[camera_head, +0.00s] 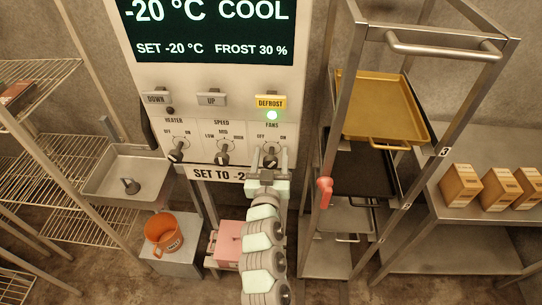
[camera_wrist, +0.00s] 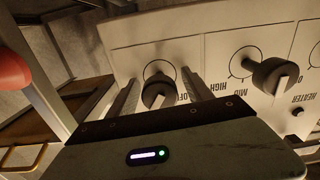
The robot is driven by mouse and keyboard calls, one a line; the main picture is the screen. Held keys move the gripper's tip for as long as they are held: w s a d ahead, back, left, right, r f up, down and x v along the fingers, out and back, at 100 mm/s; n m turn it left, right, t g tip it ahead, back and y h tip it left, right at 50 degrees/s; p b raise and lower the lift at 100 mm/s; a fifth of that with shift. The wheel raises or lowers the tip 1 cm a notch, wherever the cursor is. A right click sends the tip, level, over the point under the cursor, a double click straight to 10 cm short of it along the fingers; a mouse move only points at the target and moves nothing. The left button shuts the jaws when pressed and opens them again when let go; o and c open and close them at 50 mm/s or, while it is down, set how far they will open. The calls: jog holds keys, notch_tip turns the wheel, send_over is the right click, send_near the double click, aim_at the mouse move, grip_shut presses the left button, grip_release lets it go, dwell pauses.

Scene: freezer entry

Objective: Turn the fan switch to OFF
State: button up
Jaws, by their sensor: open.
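The fan switch is a dark round knob with a lighter grip bar, under the FANS label with OFF on the left and ON on the right. It shows in the head view (camera_head: 270,158), partly covered by my gripper (camera_head: 269,160), and in the wrist view (camera_wrist: 157,88). In the wrist view, the fingers of my gripper (camera_wrist: 161,93) stand apart on either side of the knob, with gaps visible. My gripper is open. I cannot tell for sure where the knob points.
The speed knob (camera_head: 222,158) and heater knob (camera_head: 176,155) sit to the left on the panel. A green lamp (camera_head: 272,115) glows below the DEFROST button (camera_head: 271,102). A metal rack (camera_head: 345,95) with a red handle (camera_head: 325,192) stands close on the right.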

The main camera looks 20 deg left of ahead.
grip_shut()
dwell(0.7)
